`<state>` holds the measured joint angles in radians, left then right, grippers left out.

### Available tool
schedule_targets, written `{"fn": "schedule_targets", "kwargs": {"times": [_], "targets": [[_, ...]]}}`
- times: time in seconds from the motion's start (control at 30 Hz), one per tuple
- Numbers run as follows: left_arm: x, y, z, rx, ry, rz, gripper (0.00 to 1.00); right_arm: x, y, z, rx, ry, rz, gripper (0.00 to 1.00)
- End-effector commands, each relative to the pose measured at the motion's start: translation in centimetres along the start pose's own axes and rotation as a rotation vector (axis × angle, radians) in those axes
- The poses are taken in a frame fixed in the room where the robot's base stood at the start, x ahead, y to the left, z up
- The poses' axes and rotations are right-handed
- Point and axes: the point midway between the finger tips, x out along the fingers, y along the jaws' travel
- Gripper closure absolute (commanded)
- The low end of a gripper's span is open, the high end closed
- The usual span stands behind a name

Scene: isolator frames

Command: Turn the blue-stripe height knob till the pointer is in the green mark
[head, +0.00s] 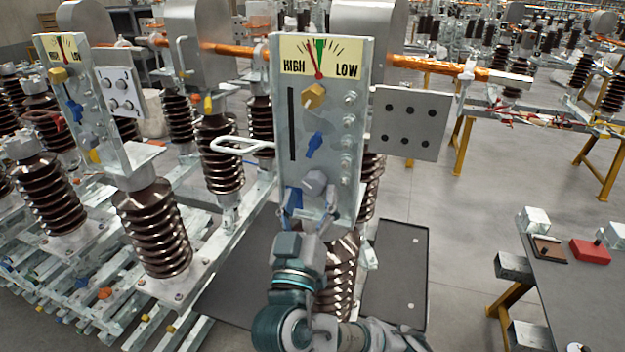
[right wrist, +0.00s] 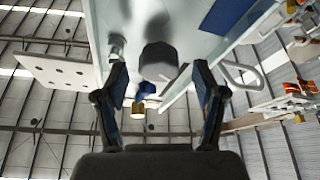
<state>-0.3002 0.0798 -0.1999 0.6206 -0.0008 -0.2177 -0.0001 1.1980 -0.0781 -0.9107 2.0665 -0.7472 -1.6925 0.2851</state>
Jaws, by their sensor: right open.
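The upright panel with the blue stripe (head: 292,197) at its lower left stands mid-view in the head view. Its yellow HIGH–LOW dial (head: 295,67) has a red pointer (head: 317,62) leaning left, just on the HIGH side of the green mark (head: 321,46). Below are a yellow knob (head: 313,95), a blue knob (head: 314,145) and a grey knob (head: 314,183). My right gripper (head: 310,215) is open just below the grey knob. In the right wrist view, the grey knob (right wrist: 158,60) shows beyond and between the open fingers (right wrist: 160,90); contact cannot be told. My left gripper is out of view.
A similar panel with a yellow stripe (head: 95,155) stands at left. A plate with several holes (head: 410,122) is right of the blue-stripe panel, and a white loop handle (head: 240,145) is left of it. A table (head: 575,295) stands at the lower right. Open floor lies between.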

Motion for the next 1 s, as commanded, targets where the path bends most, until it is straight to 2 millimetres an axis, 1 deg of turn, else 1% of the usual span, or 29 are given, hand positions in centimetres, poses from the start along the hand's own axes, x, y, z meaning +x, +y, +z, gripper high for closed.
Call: {"fn": "schedule_targets", "kwargs": {"times": [0.03,0.1,0.2,0.3,0.53,0.57,0.6,0.67,0.7,0.77,0.8,1.0], "targets": [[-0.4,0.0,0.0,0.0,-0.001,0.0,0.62,0.8,0.1,-0.2,-0.003,0.001,0.001,0.3],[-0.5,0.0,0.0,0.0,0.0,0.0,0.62,1.6,0.0,-0.1,-0.003,0.001,0.002,0.3],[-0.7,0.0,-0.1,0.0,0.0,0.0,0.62,2.3,0.0,-0.1,-0.002,0.001,-0.001,0.3],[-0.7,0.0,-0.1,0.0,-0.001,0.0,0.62,2.6,0.0,0.0,-0.001,0.001,-0.001,0.3],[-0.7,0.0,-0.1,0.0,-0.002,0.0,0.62,2.7,0.0,0.0,0.0,0.0,-0.001,0.3],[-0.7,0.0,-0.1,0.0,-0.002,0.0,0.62,2.7,0.0,0.0,0.0,0.0,-0.001,0.38],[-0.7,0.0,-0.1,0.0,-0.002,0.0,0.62,2.7,0.0,0.0,0.0,0.0,-0.001,0.48],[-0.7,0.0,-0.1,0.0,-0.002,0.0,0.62,2.7,0.0,0.0,0.0,0.0,-0.001,0.63],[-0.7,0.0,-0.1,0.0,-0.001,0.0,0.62,2.7,0.0,0.0,0.0,0.0,-0.002,0.73],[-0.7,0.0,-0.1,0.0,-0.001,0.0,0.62,2.6,-0.1,0.1,0.0,0.0,-0.002,0.88],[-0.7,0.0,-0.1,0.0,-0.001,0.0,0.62,2.7,-0.1,0.1,0.0,0.0,-0.002,0.9],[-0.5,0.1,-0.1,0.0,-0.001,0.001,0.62,2.6,-0.2,0.1,0.007,-0.001,-0.001,0.9]]}}
